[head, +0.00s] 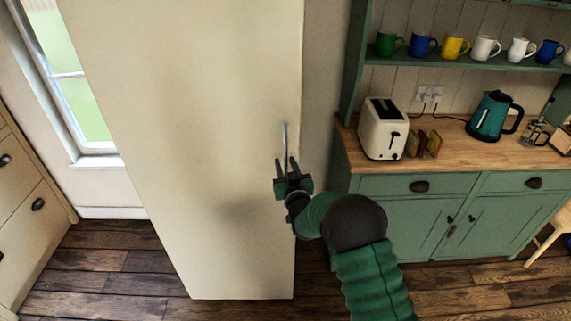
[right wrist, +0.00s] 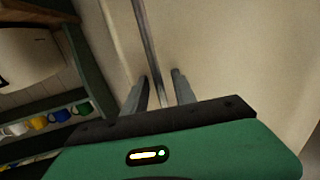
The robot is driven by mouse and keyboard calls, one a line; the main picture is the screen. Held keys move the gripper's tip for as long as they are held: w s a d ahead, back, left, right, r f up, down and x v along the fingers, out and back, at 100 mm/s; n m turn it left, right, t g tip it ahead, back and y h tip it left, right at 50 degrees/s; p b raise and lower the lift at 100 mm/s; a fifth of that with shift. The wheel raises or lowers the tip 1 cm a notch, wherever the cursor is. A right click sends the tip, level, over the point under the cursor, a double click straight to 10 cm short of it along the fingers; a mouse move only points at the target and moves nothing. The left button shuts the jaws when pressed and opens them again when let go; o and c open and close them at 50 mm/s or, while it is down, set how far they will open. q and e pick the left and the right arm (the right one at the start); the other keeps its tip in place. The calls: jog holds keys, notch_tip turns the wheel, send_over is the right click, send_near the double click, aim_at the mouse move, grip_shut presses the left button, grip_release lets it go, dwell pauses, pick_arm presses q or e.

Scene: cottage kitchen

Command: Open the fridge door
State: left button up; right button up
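The cream fridge (head: 200,130) stands tall in the left-centre of the head view, its door shut. Its thin vertical metal handle (head: 285,142) is near the door's right edge. My right gripper (head: 288,165) is at the lower part of the handle. In the right wrist view, the fingers (right wrist: 162,85) are apart, one on each side of the handle (right wrist: 150,45), with gaps visible. The fridge door (right wrist: 220,50) fills the right of that view. My left gripper is not in view.
A green cabinet (head: 450,205) with a wooden worktop stands right of the fridge, holding a toaster (head: 383,130) and a kettle (head: 492,116). Several mugs line the shelf above. Drawers (head: 25,210) stand at the far left. The wooden floor (head: 110,265) before the fridge is clear.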

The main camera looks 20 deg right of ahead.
grip_shut()
dwell(1.4)
